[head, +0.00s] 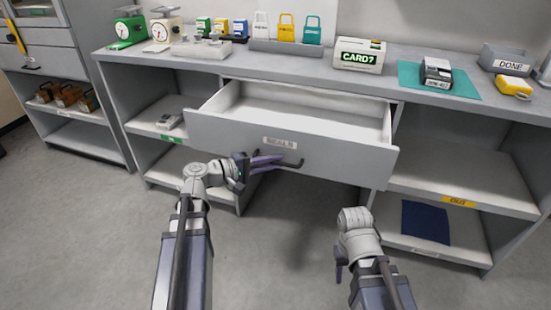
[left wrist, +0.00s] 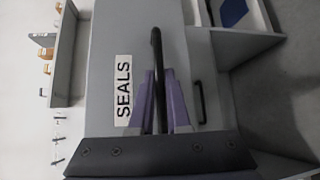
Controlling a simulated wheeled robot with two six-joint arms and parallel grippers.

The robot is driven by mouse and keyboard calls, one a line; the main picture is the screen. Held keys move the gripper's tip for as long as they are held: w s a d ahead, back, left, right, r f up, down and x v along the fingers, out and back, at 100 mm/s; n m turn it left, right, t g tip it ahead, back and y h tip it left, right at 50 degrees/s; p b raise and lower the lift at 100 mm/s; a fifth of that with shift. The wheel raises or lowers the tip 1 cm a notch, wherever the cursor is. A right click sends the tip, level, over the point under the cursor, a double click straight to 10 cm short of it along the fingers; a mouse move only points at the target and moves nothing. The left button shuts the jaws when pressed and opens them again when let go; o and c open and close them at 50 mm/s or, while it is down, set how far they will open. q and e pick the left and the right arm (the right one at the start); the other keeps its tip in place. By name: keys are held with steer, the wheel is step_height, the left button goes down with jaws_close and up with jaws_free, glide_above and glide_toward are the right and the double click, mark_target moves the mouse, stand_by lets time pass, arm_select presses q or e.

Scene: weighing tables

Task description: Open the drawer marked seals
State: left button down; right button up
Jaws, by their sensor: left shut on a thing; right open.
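The grey drawer (head: 230,133) under the worktop is pulled out, and its pale inside (head: 300,111) looks empty. Its front carries a white label (head: 280,143) that reads SEALS in the left wrist view (left wrist: 123,90). A dark bar handle (head: 292,163) runs across the front below the label; it also shows in the left wrist view (left wrist: 157,70). My left gripper (head: 268,162) is shut on this handle, with its purple fingers on both sides of the bar (left wrist: 160,100). My right gripper (head: 340,262) is low in front of the right shelves, away from the drawer; its fingers are mostly hidden.
The worktop holds scales (head: 127,28), coloured tags (head: 286,28), a CARD7 box (head: 360,54), a dark device on a teal mat (head: 408,75) and a DONE tray (head: 506,58). Open shelves stand on both sides. The floor (head: 270,240) in front is clear.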

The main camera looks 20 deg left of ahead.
arm_select(q)
steer(key=c, duration=0.9)
jaws_free()
steer(key=p+v, duration=0.1)
steer(key=v, duration=0.6)
steer(key=shift+s+a, duration=0.3)
steer(key=shift+s, duration=0.05)
